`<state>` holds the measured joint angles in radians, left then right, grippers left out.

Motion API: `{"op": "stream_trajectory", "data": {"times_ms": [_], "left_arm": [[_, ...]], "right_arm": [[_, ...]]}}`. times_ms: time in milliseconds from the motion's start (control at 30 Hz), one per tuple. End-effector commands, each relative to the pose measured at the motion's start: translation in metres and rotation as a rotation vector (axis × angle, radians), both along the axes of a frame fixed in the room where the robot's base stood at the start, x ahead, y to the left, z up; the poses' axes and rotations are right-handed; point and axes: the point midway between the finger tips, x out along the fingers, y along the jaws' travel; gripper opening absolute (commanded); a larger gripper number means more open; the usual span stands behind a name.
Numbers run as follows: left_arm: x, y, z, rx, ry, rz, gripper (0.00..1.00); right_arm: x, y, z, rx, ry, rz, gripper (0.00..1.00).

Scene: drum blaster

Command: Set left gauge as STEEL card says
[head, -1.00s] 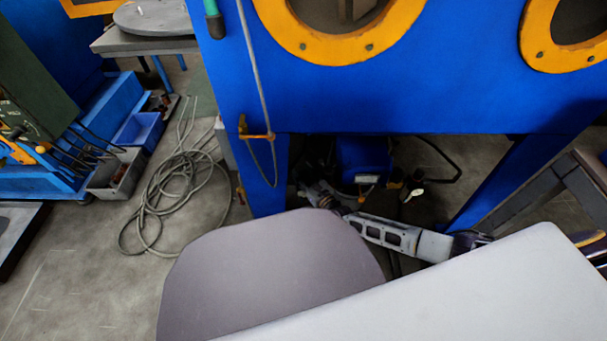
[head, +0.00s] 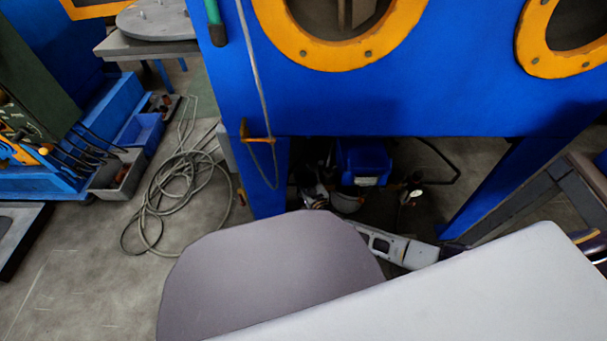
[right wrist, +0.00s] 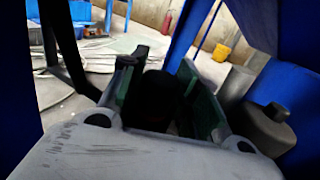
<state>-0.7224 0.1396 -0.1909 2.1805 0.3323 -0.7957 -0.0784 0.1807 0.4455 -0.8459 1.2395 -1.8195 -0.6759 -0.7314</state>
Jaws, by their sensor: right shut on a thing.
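In the right wrist view my right gripper (right wrist: 163,95) has its two green-padded fingers on either side of a dark rounded thing (right wrist: 158,88), which looks like a knob. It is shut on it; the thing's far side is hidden. I cannot make out a gauge face or the STEEL card in either view. My left gripper is not in view.
The blue cabinet (head: 370,105) stands on legs above my right arm. A blue box (head: 362,160) is underneath it. A coiled hose (head: 175,190) lies on the floor at left. Grey cylindrical parts (right wrist: 268,128) stand close to the right of my gripper.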

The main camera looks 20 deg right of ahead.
Motion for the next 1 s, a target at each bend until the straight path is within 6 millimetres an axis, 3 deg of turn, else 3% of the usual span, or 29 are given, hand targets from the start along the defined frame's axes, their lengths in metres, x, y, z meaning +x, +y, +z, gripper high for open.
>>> {"op": "stream_trajectory", "data": {"times_ms": [333, 1000], "left_arm": [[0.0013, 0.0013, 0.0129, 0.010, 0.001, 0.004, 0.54], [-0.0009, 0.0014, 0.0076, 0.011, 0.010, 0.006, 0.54]], "right_arm": [[-0.0005, 0.0013, -0.0001, 0.001, 0.002, -0.190, 0.07], [-0.0001, -0.0006, -0.0008, -0.003, 0.001, -0.392, 0.07]]}}
